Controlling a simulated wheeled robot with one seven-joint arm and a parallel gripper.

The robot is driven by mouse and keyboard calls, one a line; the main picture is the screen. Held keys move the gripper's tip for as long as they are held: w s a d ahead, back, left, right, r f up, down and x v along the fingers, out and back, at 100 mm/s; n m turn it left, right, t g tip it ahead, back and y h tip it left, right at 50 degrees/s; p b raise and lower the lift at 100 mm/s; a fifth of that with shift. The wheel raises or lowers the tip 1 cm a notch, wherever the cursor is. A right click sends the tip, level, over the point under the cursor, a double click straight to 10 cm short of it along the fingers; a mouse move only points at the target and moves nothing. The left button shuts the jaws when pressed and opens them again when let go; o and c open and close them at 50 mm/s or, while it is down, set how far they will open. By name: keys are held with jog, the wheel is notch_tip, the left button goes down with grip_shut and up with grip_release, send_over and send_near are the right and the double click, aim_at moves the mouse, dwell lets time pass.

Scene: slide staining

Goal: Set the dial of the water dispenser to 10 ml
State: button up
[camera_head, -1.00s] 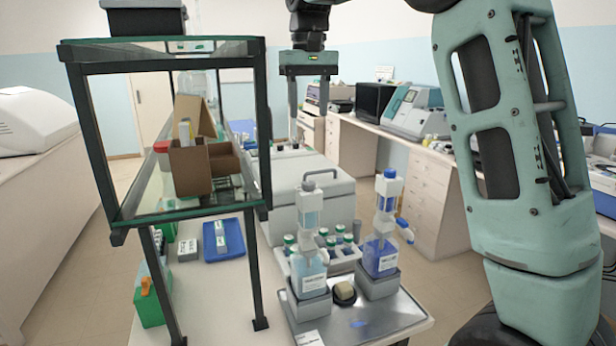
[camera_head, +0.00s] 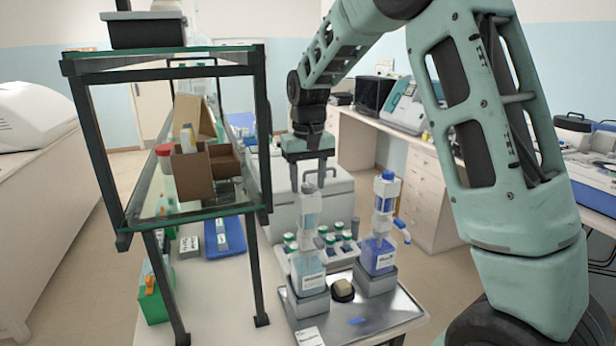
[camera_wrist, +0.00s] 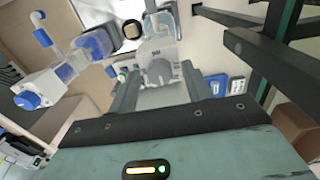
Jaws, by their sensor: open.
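Two bottle-top dispensers stand on a metal tray (camera_head: 385,318). The left one (camera_head: 309,262) has a grey cap and pale liquid; the right one (camera_head: 378,250) has a blue cap and deeper blue liquid. I cannot read their labels, so I cannot tell which holds water. No dial scale is legible. My gripper (camera_head: 309,182) is open and empty, pointing down by the top of the grey-capped dispenser in the head view. In the wrist view the grey-capped dispenser (camera_wrist: 160,52) shows beyond my fingers (camera_wrist: 158,92), and the blue-capped one (camera_wrist: 68,62) lies to the left.
A glass-shelved rack (camera_head: 262,130) stands close on the left, with a cardboard box (camera_head: 195,172) on it. Several capped bottles (camera_head: 335,240) sit in a holder behind the dispensers. A small round dark item (camera_head: 342,291) lies between the dispensers.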

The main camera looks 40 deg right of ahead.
jog(key=shift+f, duration=0.1)
jog(key=c, duration=1)
jog(key=shift+n, duration=0.3)
jog(key=n, duration=0.3)
jog(key=shift+n, duration=0.3)
jog(key=n, duration=0.9)
jog(key=n+p, duration=0.1)
jog(key=n, duration=0.3)
jog(key=shift+n, duration=0.3)
